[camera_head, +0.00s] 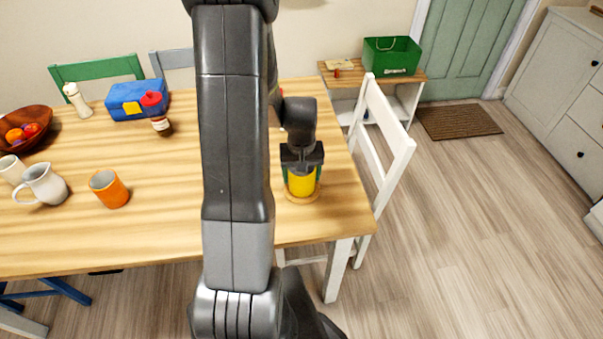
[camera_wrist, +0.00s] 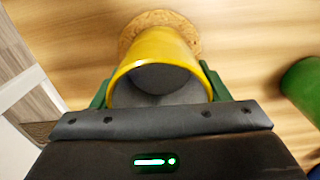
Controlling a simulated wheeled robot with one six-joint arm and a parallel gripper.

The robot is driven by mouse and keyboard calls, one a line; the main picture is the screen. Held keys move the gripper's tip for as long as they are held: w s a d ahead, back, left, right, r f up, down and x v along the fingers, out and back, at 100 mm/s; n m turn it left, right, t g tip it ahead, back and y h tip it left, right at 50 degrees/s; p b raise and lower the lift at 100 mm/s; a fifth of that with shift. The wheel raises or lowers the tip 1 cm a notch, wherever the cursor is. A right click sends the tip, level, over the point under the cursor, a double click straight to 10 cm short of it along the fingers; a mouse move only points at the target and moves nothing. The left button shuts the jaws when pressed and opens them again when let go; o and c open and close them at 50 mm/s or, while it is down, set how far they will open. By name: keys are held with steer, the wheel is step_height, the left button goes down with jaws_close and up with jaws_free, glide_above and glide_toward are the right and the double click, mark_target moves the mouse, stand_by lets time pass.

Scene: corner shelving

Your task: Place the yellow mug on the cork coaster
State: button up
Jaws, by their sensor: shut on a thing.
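The yellow mug (camera_head: 301,184) is upright between the green fingers of my gripper (camera_head: 301,178) at the right end of the table. My gripper is shut on it. The wrist view shows the yellow mug (camera_wrist: 158,50) from above with its grey inside, and my gripper's green fingers (camera_wrist: 158,88) on either side. The cork coaster (camera_head: 303,198) lies under the mug; its far rim (camera_wrist: 158,17) shows beyond the mug in the wrist view. I cannot tell whether the mug's base touches the coaster.
A green object (camera_wrist: 302,85) stands right of the mug in the wrist view. On the table (camera_head: 150,225) are an orange cup (camera_head: 109,189), a white pitcher (camera_head: 43,184), a sauce bottle (camera_head: 156,115) and a blue box (camera_head: 130,102). A white chair (camera_head: 385,150) stands at the table's right edge.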

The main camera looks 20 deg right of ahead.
steer(key=shift+f, duration=0.2)
steer(key=o, duration=1.2)
steer(key=shift+o, duration=0.2)
steer(key=shift+r, duration=0.1)
step_height(320, 180, up, 12)
steer(key=shift+r, duration=0.15)
